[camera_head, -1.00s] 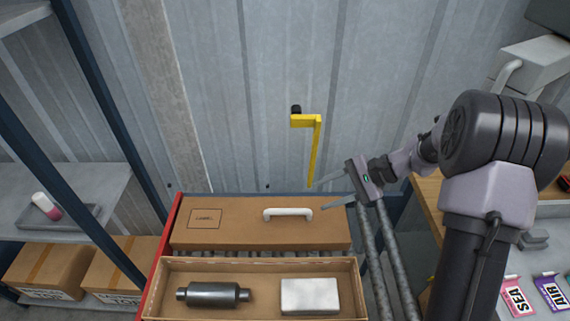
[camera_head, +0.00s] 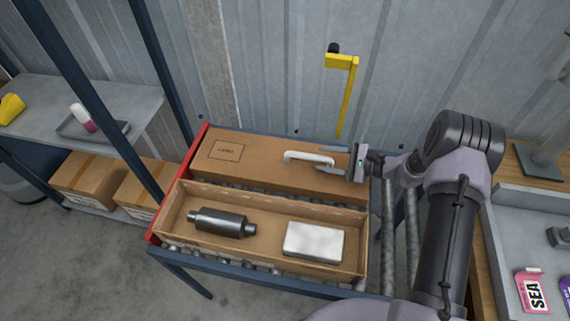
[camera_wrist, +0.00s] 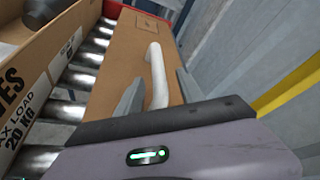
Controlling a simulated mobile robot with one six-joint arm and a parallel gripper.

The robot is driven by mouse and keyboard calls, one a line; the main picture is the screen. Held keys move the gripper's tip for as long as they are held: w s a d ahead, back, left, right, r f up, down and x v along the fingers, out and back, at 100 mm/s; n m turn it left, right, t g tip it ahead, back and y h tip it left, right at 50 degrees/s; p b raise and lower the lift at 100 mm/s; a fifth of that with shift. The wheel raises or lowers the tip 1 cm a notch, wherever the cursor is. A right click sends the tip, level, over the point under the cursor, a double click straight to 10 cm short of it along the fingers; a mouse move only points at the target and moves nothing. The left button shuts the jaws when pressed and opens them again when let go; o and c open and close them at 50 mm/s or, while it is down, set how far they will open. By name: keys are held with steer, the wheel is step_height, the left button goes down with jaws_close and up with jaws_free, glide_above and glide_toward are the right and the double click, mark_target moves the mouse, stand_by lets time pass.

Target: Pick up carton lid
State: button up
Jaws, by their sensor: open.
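The carton lid (camera_head: 255,170) is a long brown cardboard piece lying on the roller conveyor behind the open carton. A white handle (camera_head: 308,158) stands on its top, and a printed label square is at its left end. The lid also shows in the wrist view (camera_wrist: 128,60), with the white handle (camera_wrist: 156,78). My gripper (camera_head: 333,160) is open at the right end of the handle. In the wrist view one finger is on each side of the handle's near end; I cannot tell whether they touch it.
The open carton (camera_head: 275,258) in front holds a dark muffler (camera_head: 221,222) and a pale box (camera_head: 314,239). A yellow crank-shaped bar (camera_head: 346,95) is at the wall behind. A shelf with cartons (camera_head: 88,180) stands left; a workbench (camera_head: 505,240) stands right.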

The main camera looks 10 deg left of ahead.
steer(key=x, duration=0.3)
steer(key=shift+f, duration=0.1)
jaws_close()
